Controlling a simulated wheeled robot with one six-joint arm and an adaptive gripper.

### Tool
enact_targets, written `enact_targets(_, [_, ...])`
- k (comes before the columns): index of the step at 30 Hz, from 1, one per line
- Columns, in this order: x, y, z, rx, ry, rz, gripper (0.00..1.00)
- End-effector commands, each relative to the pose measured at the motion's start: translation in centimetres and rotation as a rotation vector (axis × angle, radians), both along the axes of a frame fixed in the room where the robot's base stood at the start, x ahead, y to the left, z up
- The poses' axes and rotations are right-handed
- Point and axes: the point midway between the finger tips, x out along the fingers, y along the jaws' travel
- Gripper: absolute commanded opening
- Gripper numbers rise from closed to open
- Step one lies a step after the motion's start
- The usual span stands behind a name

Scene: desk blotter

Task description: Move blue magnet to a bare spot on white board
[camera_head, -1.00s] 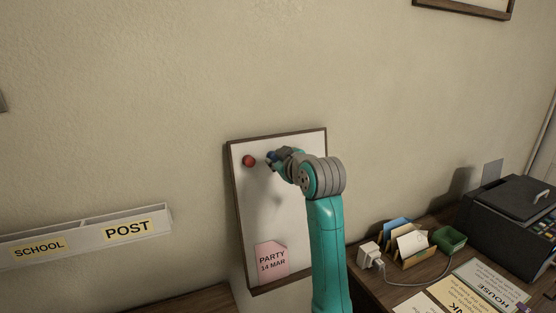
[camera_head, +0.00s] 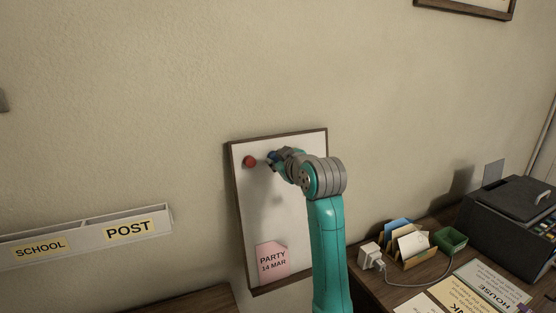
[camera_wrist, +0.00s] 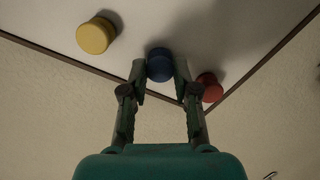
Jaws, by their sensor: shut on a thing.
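The blue magnet (camera_wrist: 159,65) is between my gripper's fingertips (camera_wrist: 160,72) in the wrist view. My gripper is shut on it. In the head view a bit of the blue magnet (camera_head: 272,155) shows at the end of my gripper (camera_head: 274,160), at the upper part of the white board (camera_head: 255,210). I cannot tell whether the magnet touches the board. The board's bare surface (camera_wrist: 200,25) shows around it in the wrist view. My arm hides the board's right part in the head view.
A red magnet (camera_head: 249,161) is on the board, close beside my gripper; it also shows in the wrist view (camera_wrist: 208,87). A yellow magnet (camera_wrist: 96,35) is on the other side. A pink party card (camera_head: 271,261) is low on the board. A letter holder (camera_head: 410,255) stands on the desk.

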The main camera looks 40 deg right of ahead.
Motion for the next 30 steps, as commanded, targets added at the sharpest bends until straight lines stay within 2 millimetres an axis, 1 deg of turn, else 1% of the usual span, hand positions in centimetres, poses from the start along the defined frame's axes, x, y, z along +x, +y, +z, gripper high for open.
enact_targets(7, [0.0, 0.0, 0.0, 0.000, -0.001, 0.000, 0.02])
enact_targets(8, [0.0, 0.0, 0.0, 0.000, -0.001, 0.000, 0.32])
enact_targets(9, [0.0, 0.0, 0.0, 0.000, -0.001, 0.000, 0.42])
enact_targets(11, [0.0, 0.0, 0.0, 0.000, -0.001, 0.000, 0.57])
enact_targets(12, [0.0, 0.0, 0.0, 0.000, -0.001, 0.000, 0.59])
enact_targets(20, [0.0, 0.0, 0.0, 0.000, 0.000, 0.000, 0.59])
enact_targets(23, [-0.4, 0.1, 0.2, 0.000, -0.001, 0.000, 0.59])
enact_targets(26, [-1.5, 0.4, 0.4, -0.001, -0.003, -0.001, 0.59])
enact_targets(30, [-3.9, 1.2, 1.0, -0.001, -0.003, -0.001, 0.59])
